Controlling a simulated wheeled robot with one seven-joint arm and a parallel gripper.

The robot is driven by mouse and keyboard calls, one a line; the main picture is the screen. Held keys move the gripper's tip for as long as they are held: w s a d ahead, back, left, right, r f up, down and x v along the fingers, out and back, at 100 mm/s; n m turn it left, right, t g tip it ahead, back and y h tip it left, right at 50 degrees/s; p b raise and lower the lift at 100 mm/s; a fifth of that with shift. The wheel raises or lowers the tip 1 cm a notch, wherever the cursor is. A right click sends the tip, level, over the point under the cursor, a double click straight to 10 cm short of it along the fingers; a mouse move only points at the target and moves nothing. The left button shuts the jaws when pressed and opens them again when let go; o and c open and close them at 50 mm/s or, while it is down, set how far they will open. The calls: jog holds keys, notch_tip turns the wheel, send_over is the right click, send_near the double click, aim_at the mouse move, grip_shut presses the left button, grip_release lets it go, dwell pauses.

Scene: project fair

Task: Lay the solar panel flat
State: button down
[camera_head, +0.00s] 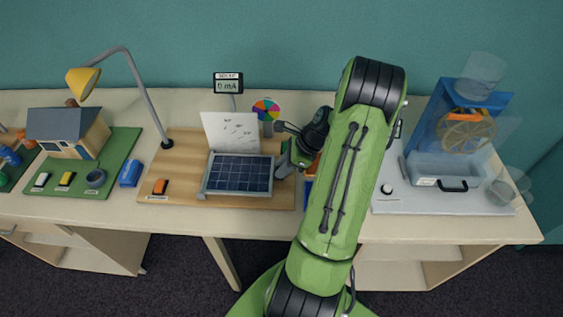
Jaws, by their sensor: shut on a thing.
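The solar panel (238,173), dark blue with a pale grid and light frame, is on a wooden board (170,147) on the table. Its face is turned up toward my camera; I cannot tell its exact tilt. A white card with dark marks (231,132) stands behind it. A meter (228,86) above the card reads 0 mA. My gripper (280,164) is at the panel's right edge, shut on it; the fingertips are partly hidden by the wrist.
A desk lamp (90,78) and a model house (70,133) stand at left. A blue block (131,173) and an orange switch (160,187) are near the panel. A colored wheel (266,108) is behind it. A water wheel display (465,132) stands at right.

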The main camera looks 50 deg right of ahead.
jog(key=shift+s+f, duration=0.15)
jog(key=shift+f, duration=0.05)
jog(key=c, duration=0.9)
grip_release()
jog(key=shift+c, duration=0.2)
jog(key=shift+r, duration=0.15)
jog(key=p+v, duration=0.4)
jog(key=v, duration=1.1)
jog(key=shift+d+r, duration=0.2)
jog(key=shift+r, duration=0.05)
